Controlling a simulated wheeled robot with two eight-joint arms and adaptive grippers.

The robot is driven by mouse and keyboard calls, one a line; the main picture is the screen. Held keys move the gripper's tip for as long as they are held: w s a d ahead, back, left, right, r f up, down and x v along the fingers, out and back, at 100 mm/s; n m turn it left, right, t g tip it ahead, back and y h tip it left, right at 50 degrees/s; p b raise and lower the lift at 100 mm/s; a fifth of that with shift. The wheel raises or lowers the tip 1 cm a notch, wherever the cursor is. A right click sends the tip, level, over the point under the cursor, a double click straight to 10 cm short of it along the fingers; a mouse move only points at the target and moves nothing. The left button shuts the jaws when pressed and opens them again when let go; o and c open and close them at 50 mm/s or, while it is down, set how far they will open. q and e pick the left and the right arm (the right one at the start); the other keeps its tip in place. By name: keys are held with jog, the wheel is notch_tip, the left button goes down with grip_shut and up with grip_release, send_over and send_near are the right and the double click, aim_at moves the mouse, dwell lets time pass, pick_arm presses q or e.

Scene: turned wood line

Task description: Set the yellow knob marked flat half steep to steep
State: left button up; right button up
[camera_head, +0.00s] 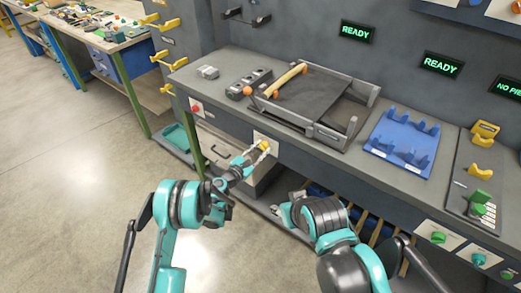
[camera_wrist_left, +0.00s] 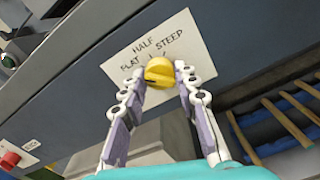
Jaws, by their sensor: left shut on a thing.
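The yellow knob (camera_head: 264,145) is on the front face of the bench, on a white label plate. In the left wrist view the knob (camera_wrist_left: 159,71) sits below the words FLAT, HALF and STEEP on the plate (camera_wrist_left: 187,35). My left gripper (camera_head: 256,151) is shut on the knob, with one finger on each side of it in the left wrist view (camera_wrist_left: 161,78). I cannot tell clearly which word the knob points at. My right gripper (camera_head: 284,212) hangs low in front of the bench, away from the knob, partly hidden by its own arm.
A red button (camera_head: 196,108) is on the bench front to the left. Above the knob, a grey tilted tray (camera_head: 325,95) stands on the bench, with a blue rack (camera_head: 403,138) to its right. Green knobs (camera_head: 438,237) are at the lower right. Open floor lies left.

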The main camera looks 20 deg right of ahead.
pick_arm(q)
jog(key=shift+m, duration=8.9)
jog(key=o, duration=1.2)
jog(key=shift+c, duration=0.2)
jog(key=v, duration=0.7)
jog(key=shift+s+a, duration=0.2)
